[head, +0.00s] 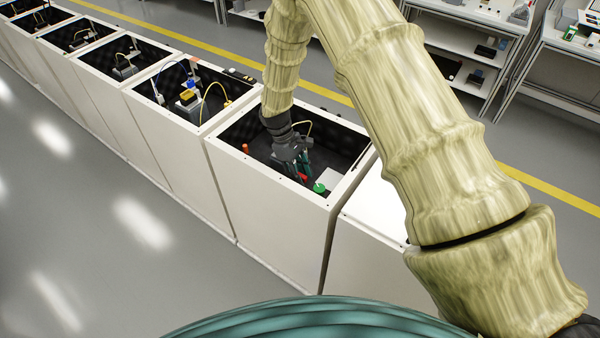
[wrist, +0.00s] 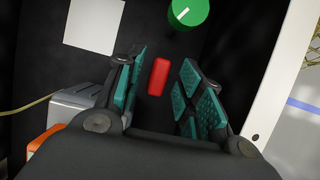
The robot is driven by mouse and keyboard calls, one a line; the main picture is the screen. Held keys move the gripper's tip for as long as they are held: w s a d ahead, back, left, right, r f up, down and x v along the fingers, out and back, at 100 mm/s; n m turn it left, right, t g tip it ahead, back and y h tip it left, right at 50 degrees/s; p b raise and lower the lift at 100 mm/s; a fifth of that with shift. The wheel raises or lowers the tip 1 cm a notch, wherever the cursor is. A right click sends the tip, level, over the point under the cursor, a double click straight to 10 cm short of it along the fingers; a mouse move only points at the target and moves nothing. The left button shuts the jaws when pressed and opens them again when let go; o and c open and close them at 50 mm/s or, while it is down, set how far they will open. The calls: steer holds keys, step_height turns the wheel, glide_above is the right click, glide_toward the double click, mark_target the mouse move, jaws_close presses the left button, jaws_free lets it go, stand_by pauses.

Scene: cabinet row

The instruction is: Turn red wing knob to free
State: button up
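The red wing knob (wrist: 158,77) is a small red bar in the wrist view, standing in the gap between the fingers of my gripper (wrist: 160,88). The fingers have teal pads and are apart, with clear dark space on both sides of the knob. No touch shows. In the head view my gripper (head: 303,165) reaches down into the open cabinet (head: 270,172), and part of the red knob (head: 302,177) shows just beside the fingers. The knob's base is hidden.
A green round knob (wrist: 188,12) with a white mark sits just beyond the red one. A white panel (wrist: 94,24) is upper left. A grey box (wrist: 78,105) with a cable and an orange part (wrist: 45,137) lie left. The white cabinet wall (wrist: 270,70) rises close on the right.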

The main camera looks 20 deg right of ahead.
steer(key=shift+r, duration=0.35)
steer(key=v, duration=1.1)
steer(key=shift+r, duration=0.3)
steer(key=shift+w+a, duration=0.1)
